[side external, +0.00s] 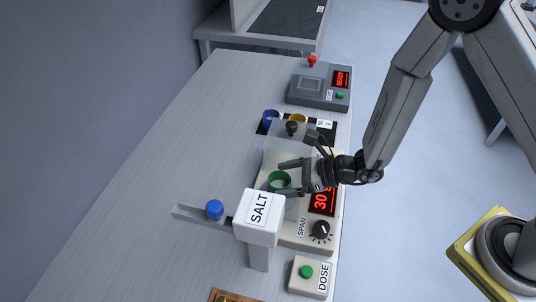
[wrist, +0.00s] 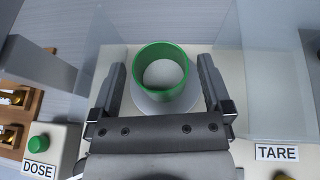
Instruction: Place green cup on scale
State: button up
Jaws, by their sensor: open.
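The green cup (wrist: 161,71) stands upright and open on the round pan of the scale. It also shows in the side view (side external: 279,181), partly behind the salt hopper and my gripper. The pan (wrist: 150,104) shows as a pale disc under the cup. The scale (side external: 293,234) is a cream unit with a red display (side external: 323,202), partly covered by my gripper. My gripper (wrist: 160,75) is open, with one finger on each side of the cup and a visible gap at both. My gripper (side external: 283,176) is low over the scale in the side view.
The white salt hopper (side external: 258,215) stands close in front of the scale, with a blue knob (side external: 215,209) on its slide. Clear panels (wrist: 272,75) flank the pan. The DOSE button box (side external: 308,275) is nearby. The table's left side is clear.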

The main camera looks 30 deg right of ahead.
jog(key=v, duration=0.9)
dwell(0.5)
jog(key=s+d+n+g+h, duration=0.4)
jog(key=s+n+g, duration=0.6)
jog(key=n, duration=0.5)
jog(key=w+d+r+n+t+h, duration=0.4)
jog(key=w+d+r+n+h, duration=0.1)
jog(key=d+n, duration=0.5)
jog(key=shift+n+h, duration=0.3)
jog(key=shift+h, duration=0.5)
